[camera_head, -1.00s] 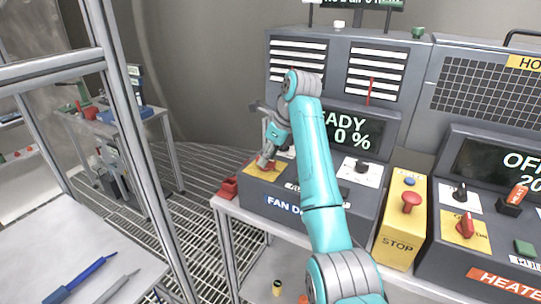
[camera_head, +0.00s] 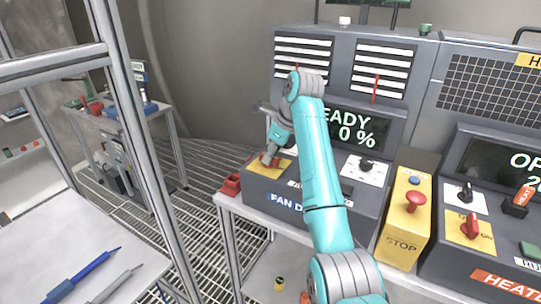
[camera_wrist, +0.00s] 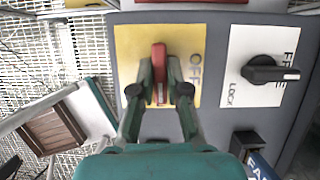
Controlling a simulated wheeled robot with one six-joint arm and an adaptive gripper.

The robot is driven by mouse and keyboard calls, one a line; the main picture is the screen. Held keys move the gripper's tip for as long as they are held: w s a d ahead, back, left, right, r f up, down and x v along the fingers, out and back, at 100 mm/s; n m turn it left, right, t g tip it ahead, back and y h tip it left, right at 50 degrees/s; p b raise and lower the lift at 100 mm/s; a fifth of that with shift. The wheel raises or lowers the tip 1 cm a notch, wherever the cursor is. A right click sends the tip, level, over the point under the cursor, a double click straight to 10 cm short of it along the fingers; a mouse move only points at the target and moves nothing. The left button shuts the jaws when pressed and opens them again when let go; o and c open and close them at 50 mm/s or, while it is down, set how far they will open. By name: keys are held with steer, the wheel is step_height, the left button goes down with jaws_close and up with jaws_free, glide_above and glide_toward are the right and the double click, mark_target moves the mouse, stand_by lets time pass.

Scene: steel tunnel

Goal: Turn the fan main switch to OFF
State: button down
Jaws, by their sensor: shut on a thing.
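The fan main switch is a red rotary handle (camera_wrist: 159,66) on a yellow plate (camera_wrist: 127,45) in the wrist view. The word OFF is printed on the plate, to the right of the handle. The handle stands upright in that view, in line with my fingers. My gripper (camera_wrist: 160,92) is shut on the red handle, one finger on each side. In the head view my gripper (camera_head: 268,160) is at the yellow plate (camera_head: 258,180) on the fan drive box (camera_head: 262,196), and mostly covers the handle. The display on the fan box (camera_head: 350,128) reads READY and 0 %.
A black FREE/LOCK knob (camera_wrist: 268,73) sits right of the switch in the wrist view. A yellow STOP box (camera_head: 402,222) with a red mushroom button stands between the fan box and the heater box (camera_head: 465,250). A metal frame post (camera_head: 140,150) rises on the left.

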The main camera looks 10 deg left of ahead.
steer(key=n+g, duration=0.1)
steer(key=n, duration=0.2)
steer(key=n+g, duration=0.1)
steer(key=n, duration=0.2)
steer(key=shift+w, duration=0.15)
steer(key=n+g, duration=0.1)
steer(key=n, duration=0.3)
steer(key=shift+g+h, duration=0.4)
steer(key=shift+n, duration=0.5)
steer(key=shift+f+n+g, duration=0.15)
steer(key=shift+n+g, duration=0.15)
steer(key=shift+n, duration=0.2)
steer(key=c, duration=1.2)
jaws_free()
steer(key=shift+o, duration=0.2)
steer(key=shift+m, duration=0.3)
